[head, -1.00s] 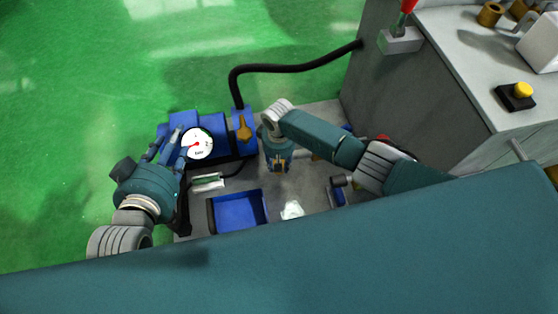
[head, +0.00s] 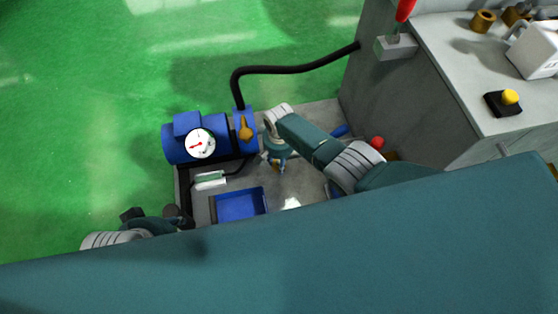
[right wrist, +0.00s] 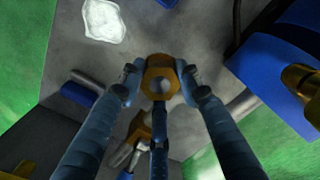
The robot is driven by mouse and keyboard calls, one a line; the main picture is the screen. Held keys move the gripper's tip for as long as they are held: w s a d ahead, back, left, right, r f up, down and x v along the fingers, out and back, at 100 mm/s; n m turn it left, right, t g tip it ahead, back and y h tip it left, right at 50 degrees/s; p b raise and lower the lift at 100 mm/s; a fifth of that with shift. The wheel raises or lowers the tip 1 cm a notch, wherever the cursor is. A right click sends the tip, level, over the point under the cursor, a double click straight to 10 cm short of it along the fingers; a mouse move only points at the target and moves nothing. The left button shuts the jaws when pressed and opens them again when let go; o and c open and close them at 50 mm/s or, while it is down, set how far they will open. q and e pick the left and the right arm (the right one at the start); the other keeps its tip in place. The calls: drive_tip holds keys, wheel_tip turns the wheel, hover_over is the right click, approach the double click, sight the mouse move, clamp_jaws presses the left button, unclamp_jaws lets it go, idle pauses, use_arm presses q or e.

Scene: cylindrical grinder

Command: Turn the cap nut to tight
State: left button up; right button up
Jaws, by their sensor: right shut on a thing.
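In the head view my right gripper (head: 278,160) points down beside the blue pump unit, and the nut is hard to make out there. My left gripper (head: 165,217) is low at the left, partly hidden behind my teal body. Its fingers cannot be read clearly.
The blue pump (head: 182,150) carries a white gauge (head: 201,143) and stands beside a brass valve handle (head: 245,128). A blue bin (head: 240,206) lies in front. A white cloth (right wrist: 105,20) and another brass fitting (right wrist: 140,128) are near the nut. A grey machine cabinet (head: 400,100) stands right.

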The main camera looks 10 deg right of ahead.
drive_tip(key=shift+w+r+m, duration=0.2)
drive_tip(key=shift+w+m, duration=0.1)
drive_tip(key=shift+w, duration=0.15)
drive_tip(key=o, duration=1)
drive_tip(key=shift+d, duration=0.1)
drive_tip(key=shift+o, duration=0.8)
drive_tip(key=shift+s+f, duration=0.1)
drive_tip(key=shift+s, duration=0.1)
wheel_tip(320, 180, up, 12)
drive_tip(key=shift+s, duration=0.1)
